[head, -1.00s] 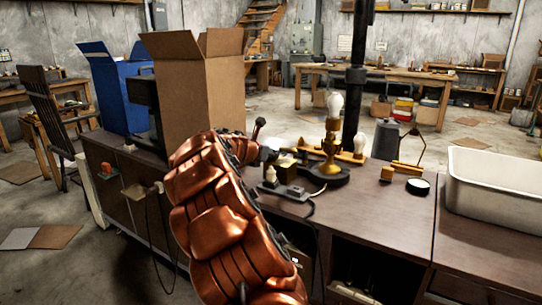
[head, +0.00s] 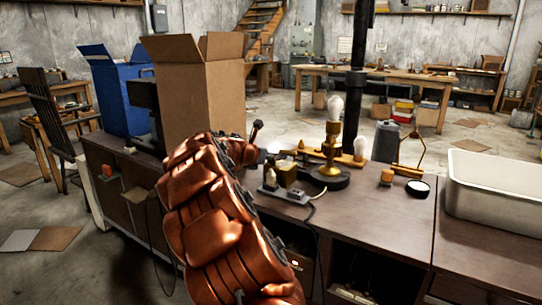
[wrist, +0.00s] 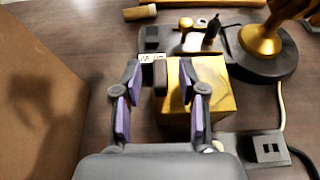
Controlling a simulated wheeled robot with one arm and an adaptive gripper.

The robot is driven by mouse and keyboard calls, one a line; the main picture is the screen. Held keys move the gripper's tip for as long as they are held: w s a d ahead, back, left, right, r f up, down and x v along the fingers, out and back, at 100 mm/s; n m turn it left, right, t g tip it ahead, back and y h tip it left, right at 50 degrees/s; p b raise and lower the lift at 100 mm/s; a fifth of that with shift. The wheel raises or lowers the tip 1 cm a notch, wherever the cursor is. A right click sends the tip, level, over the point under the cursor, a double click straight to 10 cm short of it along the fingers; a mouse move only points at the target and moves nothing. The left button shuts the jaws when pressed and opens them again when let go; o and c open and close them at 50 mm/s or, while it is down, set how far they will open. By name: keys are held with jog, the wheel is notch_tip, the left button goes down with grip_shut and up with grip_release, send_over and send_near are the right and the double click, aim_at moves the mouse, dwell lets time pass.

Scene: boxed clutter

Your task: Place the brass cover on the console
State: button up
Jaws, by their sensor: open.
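A brass-coloured box-shaped piece, which looks like the brass cover (wrist: 212,88), sits on the console beside small dark parts. It also shows in the head view (head: 287,173), just right of my arm. The console (head: 385,215) is the long dark brown wooden cabinet, and its top fills the wrist view. My gripper (wrist: 160,78) is open, with its purple-padded fingers over the left part of the brass piece. A small dark block (wrist: 160,77) shows between the fingertips. I cannot tell whether the fingers touch the piece. In the head view my arm hides part of the console.
A brass lamp with a bulb (head: 333,140) stands on a round black base, close right of the brass piece. A tall cardboard box (head: 200,95) stands at the left. A white tray (head: 490,205) is at the right.

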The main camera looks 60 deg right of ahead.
jog(key=p+v, duration=0.2)
jog(key=v, duration=0.8)
jog(key=shift+a+p, duration=0.3)
jog(key=shift+p, duration=0.1)
jog(key=shift+s+r, duration=0.1)
jog(key=s+a+f+m+g+y, duration=0.1)
jog(key=s+a+f+m+y, duration=0.3)
jog(key=s+a, duration=0.5)
jog(key=s+a+f+m+g+y, duration=0.1)
jog(key=s+a+f+m+y, duration=0.4)
jog(key=a, duration=1.8)
jog(key=s+a+f+m+g+y, duration=0.2)
jog(key=s+a+f+m+y, duration=0.2)
jog(key=s+a, duration=1.1)
notch_tip(320, 180, down, 3)
jog(key=m, duration=0.5)
jog(key=shift+a+y, duration=0.3)
jog(key=shift+a, duration=0.1)
